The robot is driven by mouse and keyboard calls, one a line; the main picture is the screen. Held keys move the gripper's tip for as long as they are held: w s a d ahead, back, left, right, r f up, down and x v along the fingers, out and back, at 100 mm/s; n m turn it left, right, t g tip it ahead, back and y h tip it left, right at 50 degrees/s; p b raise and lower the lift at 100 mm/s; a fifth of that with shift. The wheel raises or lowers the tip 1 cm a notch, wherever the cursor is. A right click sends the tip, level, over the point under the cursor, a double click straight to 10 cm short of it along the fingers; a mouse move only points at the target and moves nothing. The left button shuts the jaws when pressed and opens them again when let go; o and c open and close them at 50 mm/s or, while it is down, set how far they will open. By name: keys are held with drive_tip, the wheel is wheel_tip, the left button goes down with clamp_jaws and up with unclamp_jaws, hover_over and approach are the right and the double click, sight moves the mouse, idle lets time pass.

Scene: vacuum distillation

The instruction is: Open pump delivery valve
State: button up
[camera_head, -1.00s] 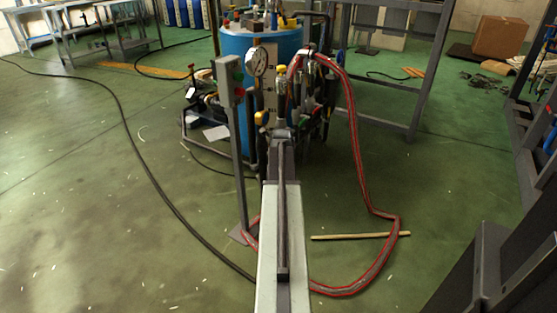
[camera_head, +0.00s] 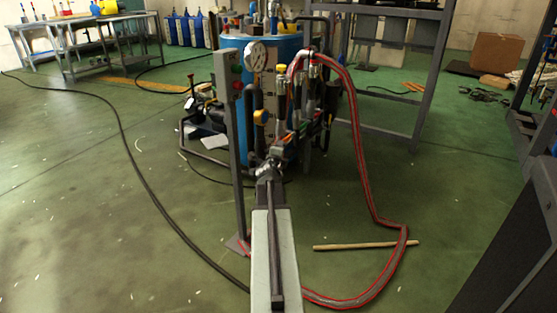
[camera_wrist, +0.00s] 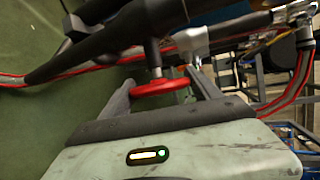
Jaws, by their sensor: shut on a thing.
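The valve has a red round handwheel (camera_wrist: 160,88) on a short stem below a dark pipe (camera_wrist: 120,38), in the wrist view. My gripper (camera_wrist: 163,90) has one finger on each side of the handwheel and is shut on it. In the head view my gripper (camera_head: 268,168) reaches the low front of the pump pipework, beside the blue tank (camera_head: 232,110). The handwheel cannot be made out there, as my gripper and the pipes crowd the spot. Whether the valve is open or closed cannot be told.
A grey post with buttons (camera_head: 235,150) stands just left of my arm, near a pressure gauge (camera_head: 257,55). A red-edged hose (camera_head: 360,150) loops down to the floor on the right. A wooden stick (camera_head: 365,246) lies there. The floor at left is mostly clear, crossed by a black cable (camera_head: 130,150).

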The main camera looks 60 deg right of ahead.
drive_tip(key=shift+s, duration=0.1)
idle(0.3)
drive_tip(key=o, duration=1.4)
drive_tip(key=p+v, duration=0.2)
drive_tip(key=v, duration=0.5)
drive_tip(key=shift+a, duration=0.35)
drive_tip(key=shift+s, duration=0.1)
